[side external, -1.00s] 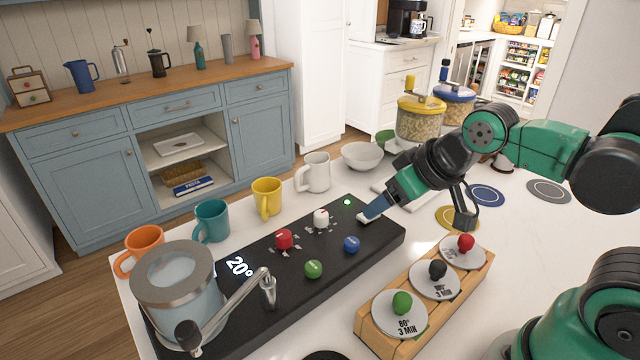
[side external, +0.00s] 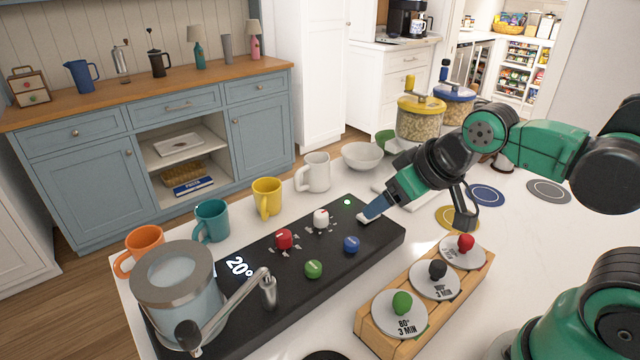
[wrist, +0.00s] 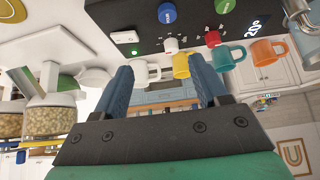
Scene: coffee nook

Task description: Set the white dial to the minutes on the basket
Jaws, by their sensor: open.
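The white dial (side external: 321,216) stands on the black panel (side external: 385,236), with small marks around it. It also shows in the wrist view (wrist: 171,45). My gripper (side external: 366,216) is open and empty, at the panel's right end, to the right of the white dial and apart from it. In the wrist view the gripper (wrist: 163,76) has its two blue fingers spread. Three round lids with knobs sit in a wooden rack (side external: 372,336). The green-knobbed lid (side external: 400,321) reads "80° 3 MIN". The black-knobbed lid (side external: 435,281) also shows "3 MIN". The red-knobbed lid's (side external: 462,253) text is too small to read.
A red dial (side external: 284,239), green button (side external: 313,269) and blue button (side external: 351,244) share the panel. The display (side external: 239,266) reads 20°. A green light (side external: 347,202) is lit.

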